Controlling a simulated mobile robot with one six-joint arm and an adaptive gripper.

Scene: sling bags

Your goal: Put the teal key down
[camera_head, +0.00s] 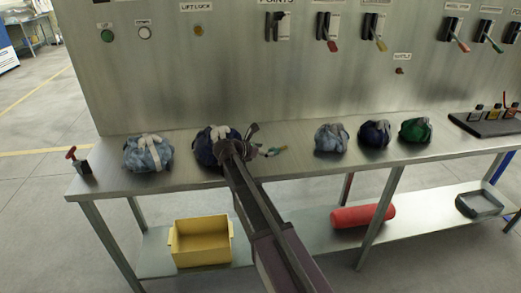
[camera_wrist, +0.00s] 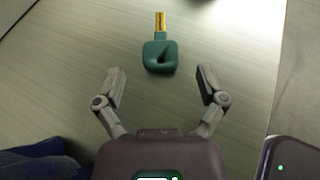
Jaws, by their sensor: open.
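The teal key (camera_wrist: 150,50) lies on the metal workbench (camera_head: 290,170). In the wrist view it has a square looped handle and a yellow tip pointing away from me. In the head view the key (camera_head: 271,151) shows small, just right of my gripper (camera_head: 252,142). In the wrist view my gripper (camera_wrist: 160,80) is open, its fingers spread apart. The key lies just beyond the gap between the fingertips, and neither finger touches it.
A dark blue bag (camera_head: 205,148) sits beside my gripper. A light blue bag (camera_head: 147,153) is at left; several more bags (camera_head: 331,138) stand at right. A red-handled item (camera_head: 78,163) is near the left end. A yellow bin (camera_head: 202,243) and red cylinder (camera_head: 362,216) lie below.

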